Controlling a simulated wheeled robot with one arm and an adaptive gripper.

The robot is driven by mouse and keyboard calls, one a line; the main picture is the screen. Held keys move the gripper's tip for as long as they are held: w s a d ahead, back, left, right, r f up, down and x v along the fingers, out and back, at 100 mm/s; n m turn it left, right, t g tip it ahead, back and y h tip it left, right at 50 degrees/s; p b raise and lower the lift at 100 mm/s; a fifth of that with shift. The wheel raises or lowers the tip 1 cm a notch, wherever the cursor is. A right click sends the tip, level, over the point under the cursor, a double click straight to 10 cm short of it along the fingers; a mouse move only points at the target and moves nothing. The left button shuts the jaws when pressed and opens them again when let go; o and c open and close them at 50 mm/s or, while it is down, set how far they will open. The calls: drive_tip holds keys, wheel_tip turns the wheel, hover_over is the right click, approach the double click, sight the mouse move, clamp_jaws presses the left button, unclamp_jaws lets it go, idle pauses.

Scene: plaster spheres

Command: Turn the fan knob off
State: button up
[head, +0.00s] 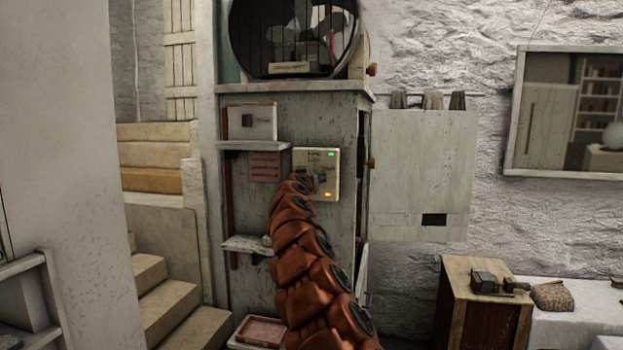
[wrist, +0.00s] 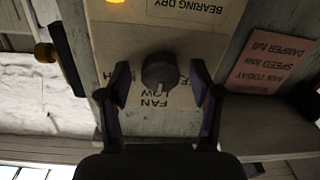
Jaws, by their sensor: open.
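The fan knob (wrist: 161,72) is a dark round knob with a pale pointer mark on a cream control panel (head: 330,166). In the wrist view, which looks upside down, the mark points down the picture towards the words "FAN" and "LOW". My gripper (wrist: 160,80) is open, with one finger on each side of the knob and a visible gap to each. In the head view my gripper (head: 311,182) is at the panel front and partly covers the knob. The panel has a green light (head: 331,154) at the top and an amber light (head: 329,195) below.
A round dark fan housing (head: 265,40) sits above the cabinet (head: 300,111). Small shelves (head: 253,145) jut out at left. A pale board (head: 425,160) hangs at right.

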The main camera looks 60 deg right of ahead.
drive_tip(key=shift+c, duration=0.3)
drive_tip(key=c, duration=1.1)
